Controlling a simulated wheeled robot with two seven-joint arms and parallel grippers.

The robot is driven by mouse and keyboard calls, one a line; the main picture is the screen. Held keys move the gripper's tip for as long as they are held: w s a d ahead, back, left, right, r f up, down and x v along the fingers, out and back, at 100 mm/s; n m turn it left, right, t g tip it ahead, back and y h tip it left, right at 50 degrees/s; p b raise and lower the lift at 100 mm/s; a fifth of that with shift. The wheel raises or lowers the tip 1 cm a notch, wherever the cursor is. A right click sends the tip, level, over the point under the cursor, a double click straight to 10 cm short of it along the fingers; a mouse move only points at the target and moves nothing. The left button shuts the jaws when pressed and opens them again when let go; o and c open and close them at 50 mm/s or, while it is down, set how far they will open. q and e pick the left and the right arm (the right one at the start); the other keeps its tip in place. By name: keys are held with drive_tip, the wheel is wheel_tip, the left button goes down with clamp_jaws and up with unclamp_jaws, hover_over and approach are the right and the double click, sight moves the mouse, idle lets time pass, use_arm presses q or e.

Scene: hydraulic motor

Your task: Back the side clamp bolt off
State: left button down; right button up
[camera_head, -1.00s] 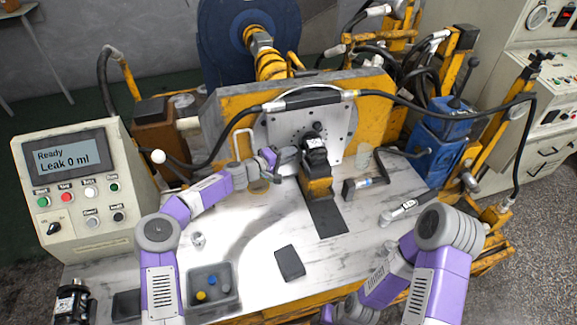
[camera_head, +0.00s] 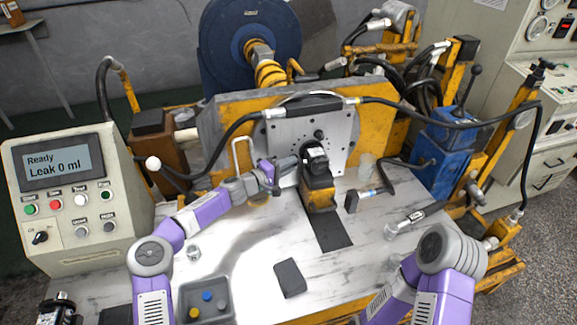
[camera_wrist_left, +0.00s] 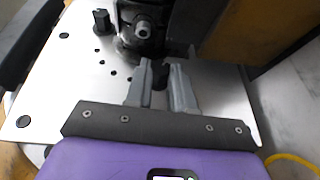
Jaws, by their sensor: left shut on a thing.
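The black motor (camera_head: 314,158) sits on a yellow stand (camera_head: 318,196) in front of a grey metal plate (camera_head: 338,128). My left gripper (camera_head: 288,178) is at the left side of the motor, low by the stand. In the left wrist view, its two grey fingers (camera_wrist_left: 160,80) are closed around a small dark piece (camera_wrist_left: 160,72), seemingly the side clamp bolt, just below the motor's round body (camera_wrist_left: 143,30). The fingers hide most of this piece, so its thread and seating cannot be seen. My right arm enters at the lower right; its gripper is outside the picture.
A control box (camera_head: 70,190) at the left reads "Ready, Leak 0 ml". A grey tray (camera_head: 206,298) with small coloured parts and a dark block (camera_head: 290,278) are on the table. A black-handled tool (camera_head: 352,201) lies right of the stand. Hoses arch over the plate.

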use_arm(q)
drive_tip(key=c, duration=1.2)
unclamp_jaws()
drive_tip(key=shift+c, duration=0.2)
drive_tip(key=shift+a, duration=0.1)
drive_tip(key=p+v, duration=0.1)
drive_tip(key=v, duration=0.6)
drive_tip(key=shift+s+a, duration=0.15)
